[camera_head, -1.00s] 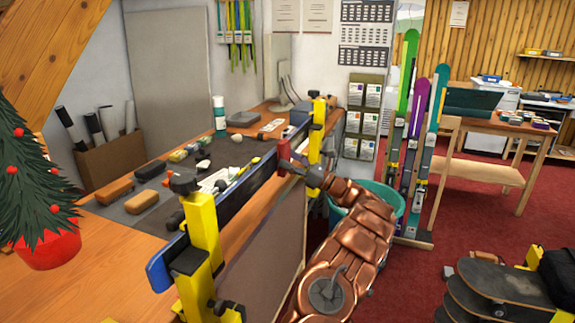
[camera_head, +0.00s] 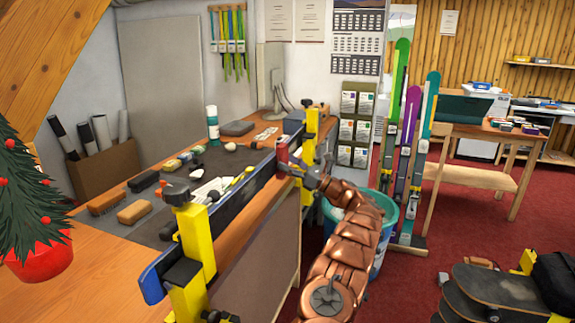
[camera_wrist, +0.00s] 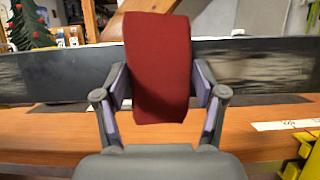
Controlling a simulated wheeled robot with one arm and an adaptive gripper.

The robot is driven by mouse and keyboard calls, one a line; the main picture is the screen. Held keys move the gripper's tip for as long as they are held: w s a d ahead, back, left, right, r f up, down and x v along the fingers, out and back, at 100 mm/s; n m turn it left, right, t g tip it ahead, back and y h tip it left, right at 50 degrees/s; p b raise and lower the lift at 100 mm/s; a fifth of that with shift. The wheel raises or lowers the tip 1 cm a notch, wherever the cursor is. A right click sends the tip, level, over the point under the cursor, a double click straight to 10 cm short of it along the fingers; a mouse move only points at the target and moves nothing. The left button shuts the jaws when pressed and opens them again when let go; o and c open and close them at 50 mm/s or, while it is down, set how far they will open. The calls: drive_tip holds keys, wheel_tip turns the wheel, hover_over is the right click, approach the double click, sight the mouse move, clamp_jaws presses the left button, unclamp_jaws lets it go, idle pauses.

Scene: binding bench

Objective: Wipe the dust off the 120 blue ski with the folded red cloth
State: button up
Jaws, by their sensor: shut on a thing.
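The long ski (camera_head: 238,205) is held on edge between two yellow clamps along the bench front, its blue tip (camera_head: 152,284) toward me. In the wrist view its dark face (camera_wrist: 70,72) shows pale grey dusty patches, one at the far left and a broad one (camera_wrist: 255,68) right of the cloth. My gripper (camera_head: 292,166) is shut on the folded red cloth (camera_wrist: 158,65), which also shows in the head view (camera_head: 282,151). The cloth stands upright in front of the ski near the far clamp and hides part of it. I cannot tell whether they touch.
The near clamp (camera_head: 195,245) and far clamp (camera_head: 309,125) rise at the ski's ends. Brushes, blocks and a bottle (camera_head: 212,125) lie or stand on the bench behind. A teal bin (camera_head: 383,225) stands beside my arm. Skateboards (camera_head: 495,290) are stacked at right.

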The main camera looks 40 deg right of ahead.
drive_tip(key=w+d+p, duration=0.2)
drive_tip(key=shift+d, duration=0.4)
drive_tip(key=shift+a+f, duration=0.1)
